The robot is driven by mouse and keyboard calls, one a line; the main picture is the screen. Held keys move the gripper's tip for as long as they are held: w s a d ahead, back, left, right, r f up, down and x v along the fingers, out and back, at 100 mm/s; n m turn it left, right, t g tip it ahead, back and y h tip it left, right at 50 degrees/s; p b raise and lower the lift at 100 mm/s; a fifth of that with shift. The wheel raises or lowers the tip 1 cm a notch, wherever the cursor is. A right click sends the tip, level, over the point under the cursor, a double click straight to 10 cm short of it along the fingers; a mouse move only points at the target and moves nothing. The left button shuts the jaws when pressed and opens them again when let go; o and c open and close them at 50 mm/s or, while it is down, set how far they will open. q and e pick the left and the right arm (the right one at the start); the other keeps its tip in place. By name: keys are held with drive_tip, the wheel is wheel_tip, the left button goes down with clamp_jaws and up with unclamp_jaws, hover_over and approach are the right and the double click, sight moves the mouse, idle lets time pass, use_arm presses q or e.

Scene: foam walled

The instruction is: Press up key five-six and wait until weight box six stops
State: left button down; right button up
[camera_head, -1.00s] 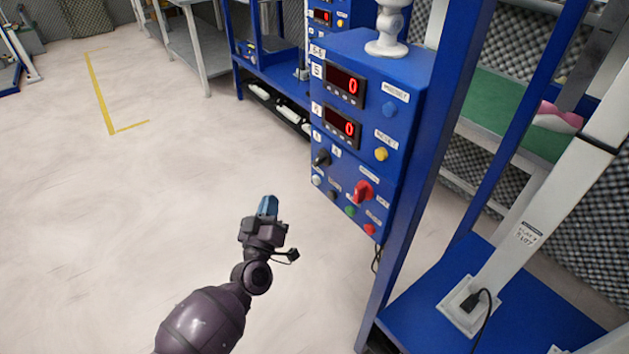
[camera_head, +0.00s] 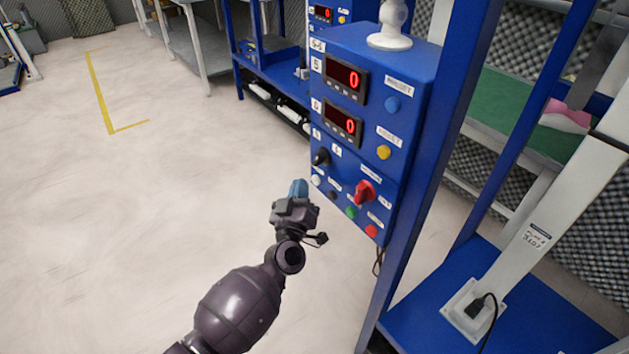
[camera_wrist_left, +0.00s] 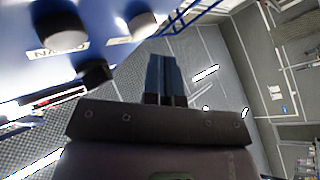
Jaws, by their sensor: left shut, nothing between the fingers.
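The blue control box (camera_head: 362,130) labelled 5-6 stands at the centre right in the head view. It has two red displays, each reading 0. Its lower panel has a black selector (camera_head: 320,157), a white button (camera_head: 316,180), a dark button (camera_head: 333,194), a green button (camera_head: 351,212), a red button (camera_head: 371,231) and a red rotary switch (camera_head: 365,191). My left gripper (camera_head: 298,188) is shut and empty, just left of the lower buttons. In the left wrist view its fingers (camera_wrist_left: 163,75) are together, near a white button (camera_wrist_left: 145,25). I cannot tell whether they touch the panel. My right gripper is not in view.
A blue upright post (camera_head: 436,150) stands right of the box. A blue base plate (camera_head: 425,312) and a white column (camera_head: 545,225) are at the lower right. Grey tables (camera_head: 187,35) stand at the back. The floor at left is clear.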

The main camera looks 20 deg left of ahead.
use_arm(q)
drive_tip(key=shift+w, duration=0.1)
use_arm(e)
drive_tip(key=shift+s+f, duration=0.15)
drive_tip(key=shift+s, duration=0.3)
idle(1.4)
use_arm(q)
drive_tip(key=shift+w+d, duration=0.1)
drive_tip(key=shift+w+d, duration=0.2)
drive_tip(key=shift+w, duration=0.05)
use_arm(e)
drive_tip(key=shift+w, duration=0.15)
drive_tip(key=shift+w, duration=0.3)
